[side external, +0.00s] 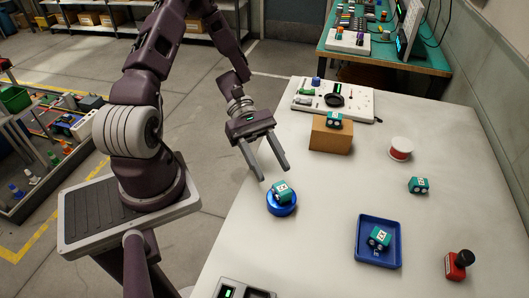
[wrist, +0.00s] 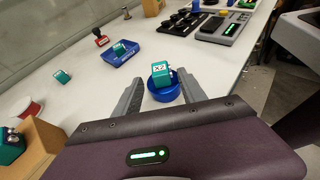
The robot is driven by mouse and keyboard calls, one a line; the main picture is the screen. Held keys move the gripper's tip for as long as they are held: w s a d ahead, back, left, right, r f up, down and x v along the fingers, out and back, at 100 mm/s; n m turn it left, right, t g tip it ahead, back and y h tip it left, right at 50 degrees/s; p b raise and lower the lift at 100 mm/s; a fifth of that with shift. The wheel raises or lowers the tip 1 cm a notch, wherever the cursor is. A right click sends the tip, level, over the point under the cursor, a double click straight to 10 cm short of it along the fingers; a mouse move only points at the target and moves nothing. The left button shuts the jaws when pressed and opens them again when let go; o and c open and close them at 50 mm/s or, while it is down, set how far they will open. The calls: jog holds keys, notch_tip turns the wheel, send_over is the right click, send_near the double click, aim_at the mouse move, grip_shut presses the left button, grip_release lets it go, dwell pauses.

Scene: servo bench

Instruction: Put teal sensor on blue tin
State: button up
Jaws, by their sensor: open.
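A teal sensor (side external: 281,188) sits on top of the round blue tin (side external: 283,209) near the table's left edge. In the wrist view this sensor (wrist: 161,72) rests on the blue tin (wrist: 164,94), between and beyond my fingers. My gripper (side external: 273,173) is open and empty, a little above and behind the sensor; its fingers also show in the wrist view (wrist: 158,82). Other teal sensors stand on the cardboard box (side external: 331,137), on the bare table (side external: 418,185) and in the blue tray (side external: 362,262).
A white-and-red spool (side external: 401,148) lies to the right of the box. A control panel (side external: 350,102) lies at the table's back. The table between tin and tray is clear.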

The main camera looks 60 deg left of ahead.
jog(key=v, duration=0.5)
jog(key=w+a+r+n+t+y, duration=0.1)
jog(key=w+r+n+t+y, duration=0.25)
jog(key=w+n, duration=0.35)
jog(key=w+a+r+n+t+y, duration=0.1)
jog(key=w+r+n+t+y, duration=0.25)
jog(key=w+n, duration=0.35)
notch_tip(320, 180, up, 11)
jog(key=a+n+t+y, duration=0.3)
jog(key=n+y, duration=0.6)
jog(key=n, duration=0.7)
jog(key=s+d+n+g+h, duration=0.1)
jog(key=s+d+n, duration=0.3)
jog(key=s+n, duration=0.4)
jog(key=s+d+r+n+g, duration=0.1)
jog(key=s+d+n+g, duration=0.1)
jog(key=s+n, duration=0.6)
jog(key=s+d+n+g+h, duration=0.1)
jog(key=s+d+n, duration=0.4)
jog(key=s+n, duration=0.2)
jog(key=shift+s+d+r+n+h, duration=0.2)
jog(key=shift+s+d+n+h, duration=0.1)
jog(key=shift+s+d+n, duration=0.15)
